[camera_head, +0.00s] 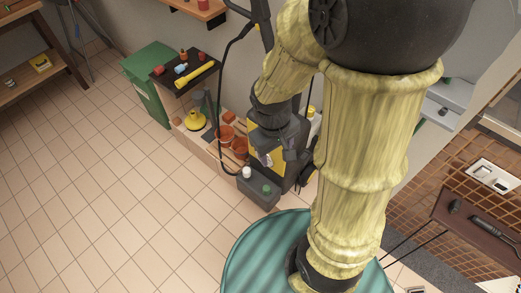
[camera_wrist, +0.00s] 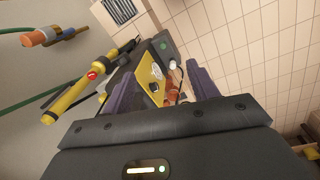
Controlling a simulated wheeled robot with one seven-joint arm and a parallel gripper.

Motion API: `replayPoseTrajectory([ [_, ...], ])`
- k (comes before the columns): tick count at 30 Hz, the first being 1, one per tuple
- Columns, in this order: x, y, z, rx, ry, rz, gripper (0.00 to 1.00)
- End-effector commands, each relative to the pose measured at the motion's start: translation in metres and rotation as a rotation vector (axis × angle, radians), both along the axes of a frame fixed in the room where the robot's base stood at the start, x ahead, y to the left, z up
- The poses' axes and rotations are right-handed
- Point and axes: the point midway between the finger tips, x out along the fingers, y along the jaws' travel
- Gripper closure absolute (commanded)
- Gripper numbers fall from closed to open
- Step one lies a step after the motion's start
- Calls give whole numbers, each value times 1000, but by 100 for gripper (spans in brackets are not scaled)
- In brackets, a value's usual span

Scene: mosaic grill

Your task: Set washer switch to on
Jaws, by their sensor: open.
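The washer (camera_head: 292,165) is a yellow and black machine against the grey wall in the head view, partly covered by my arm. In the wrist view its yellow panel (camera_wrist: 150,76) and black body show beyond and between my fingers. My gripper (camera_wrist: 162,72) is open, with its two dark purple fingers apart and nothing visibly held. A small red part (camera_wrist: 92,74) shows on a yellow lance at the left. I cannot make out the switch's position.
A green bin (camera_head: 150,82) and a dark-topped stand with tools are left of the washer. Orange pots (camera_head: 238,148) sit beside it. A round green table (camera_head: 245,255) is below my arm. The tiled floor at left is clear.

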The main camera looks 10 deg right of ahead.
Motion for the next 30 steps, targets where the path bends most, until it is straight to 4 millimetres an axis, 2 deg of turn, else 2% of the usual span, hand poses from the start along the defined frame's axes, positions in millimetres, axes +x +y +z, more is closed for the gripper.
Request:
replayPoseTrajectory([
  [1,0,4,-37,-43,55,85,41],
  [7,2,5,-106,-247,246,389,41],
  [12,14,6,-156,-459,385,636,41],
  [20,52,23,-220,-853,544,976,41],
  [23,70,39,-241,-1028,583,1093,41],
  [27,94,73,-268,-1292,615,1232,41],
  [30,106,99,-281,-1460,617,1303,41],
])
